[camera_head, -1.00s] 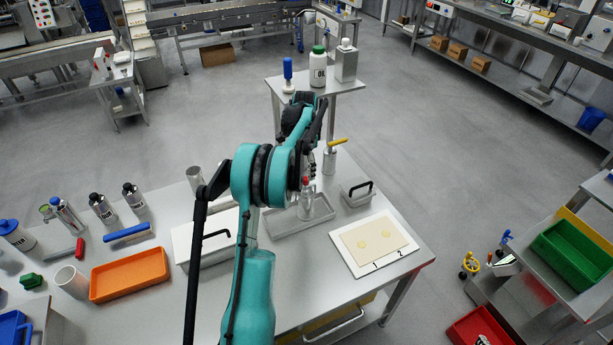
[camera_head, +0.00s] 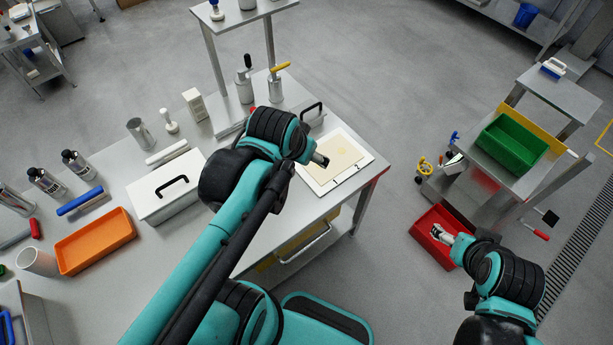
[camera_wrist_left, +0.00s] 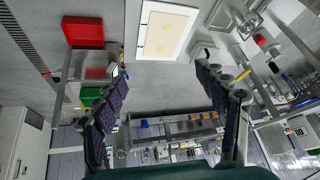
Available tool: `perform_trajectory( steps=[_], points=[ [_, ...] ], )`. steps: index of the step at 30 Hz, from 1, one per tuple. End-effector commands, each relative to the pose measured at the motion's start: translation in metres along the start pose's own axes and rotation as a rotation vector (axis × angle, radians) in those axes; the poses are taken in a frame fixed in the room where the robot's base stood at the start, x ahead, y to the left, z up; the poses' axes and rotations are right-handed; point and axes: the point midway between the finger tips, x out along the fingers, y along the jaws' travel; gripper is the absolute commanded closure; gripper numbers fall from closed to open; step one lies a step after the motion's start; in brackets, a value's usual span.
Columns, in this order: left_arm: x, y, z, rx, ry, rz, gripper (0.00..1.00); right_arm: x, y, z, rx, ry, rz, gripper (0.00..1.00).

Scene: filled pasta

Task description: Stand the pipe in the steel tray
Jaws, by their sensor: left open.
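The steel tray (camera_head: 229,126) shows only as a corner at the back of the work table in the head view; my left arm hides the rest. A small red tip (camera_head: 252,109) shows above the arm there, likely on the pipe, whose body is hidden. In the left wrist view a grey tray (camera_wrist_left: 247,18) and a red-topped object (camera_wrist_left: 260,39) show at the upper right. My left gripper (camera_head: 320,160) is open and empty above the white board, right of the tray. My right gripper (camera_head: 440,234) is over the red bin; its jaw state is unclear.
A white board (camera_head: 357,165) with a pasta sheet lies at the table's right. The red bin (camera_head: 424,238) and green bin (camera_head: 512,144) are right.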

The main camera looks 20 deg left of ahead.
Motion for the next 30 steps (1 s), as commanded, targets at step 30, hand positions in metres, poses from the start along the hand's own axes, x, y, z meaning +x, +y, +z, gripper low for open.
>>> perform_trajectory(
  steps=[30],
  points=[
    [0.073, 0.036, 0.092, -0.080, 0.089, 0.033, 0.27, 0.066, 0.000, 0.048, 0.000, 0.000, 0.000, 0.24]
  ],
)
